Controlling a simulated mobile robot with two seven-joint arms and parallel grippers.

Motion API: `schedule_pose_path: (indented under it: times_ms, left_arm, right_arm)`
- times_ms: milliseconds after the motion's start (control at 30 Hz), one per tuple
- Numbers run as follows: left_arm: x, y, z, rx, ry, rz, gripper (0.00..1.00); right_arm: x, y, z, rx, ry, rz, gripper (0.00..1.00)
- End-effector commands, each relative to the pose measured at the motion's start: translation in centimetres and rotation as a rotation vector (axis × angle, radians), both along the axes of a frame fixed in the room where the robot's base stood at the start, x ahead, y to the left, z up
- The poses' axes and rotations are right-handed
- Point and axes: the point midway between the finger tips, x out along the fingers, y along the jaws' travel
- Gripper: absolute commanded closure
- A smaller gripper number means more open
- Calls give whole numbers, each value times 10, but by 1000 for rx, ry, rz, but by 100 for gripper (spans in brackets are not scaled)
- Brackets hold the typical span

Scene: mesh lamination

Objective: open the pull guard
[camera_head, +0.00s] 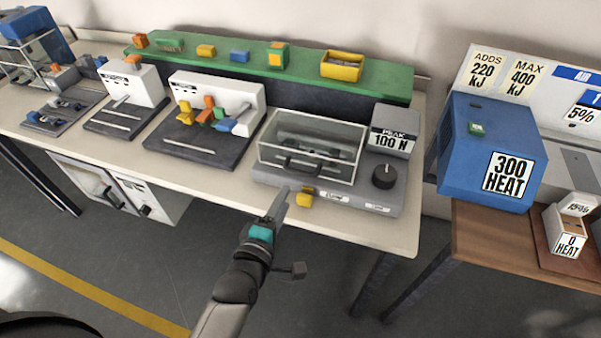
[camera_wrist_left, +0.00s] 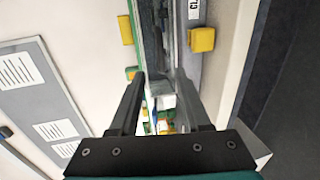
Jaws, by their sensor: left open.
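The handle cannot be made out there. My right gripper is not in view.
A yellow block (camera_head: 305,197) is at the machine's front edge, close right of my left gripper; it also shows in the left wrist view (camera_wrist_left: 201,39). A black dial (camera_head: 384,177) sits at right. White test stations (camera_head: 217,100) stand left, a blue box (camera_head: 490,150) right.

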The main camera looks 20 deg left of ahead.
Motion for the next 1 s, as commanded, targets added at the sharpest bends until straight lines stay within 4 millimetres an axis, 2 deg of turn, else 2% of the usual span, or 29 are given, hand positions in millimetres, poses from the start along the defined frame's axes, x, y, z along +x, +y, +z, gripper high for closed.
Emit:
schedule_pose_path:
  times_ms: [100,600,800,1000]
  left_arm:
    - [21,-1,-4,0,-2,0,53]
    - [95,-4,-21,1,0,-1,53]
    - [111,-4,-25,2,1,0,53]
    - [115,-4,-26,1,2,0,53]
  right_arm:
    - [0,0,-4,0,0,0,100]
    - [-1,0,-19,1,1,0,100]
    - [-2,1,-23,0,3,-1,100]
    - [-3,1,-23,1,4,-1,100]
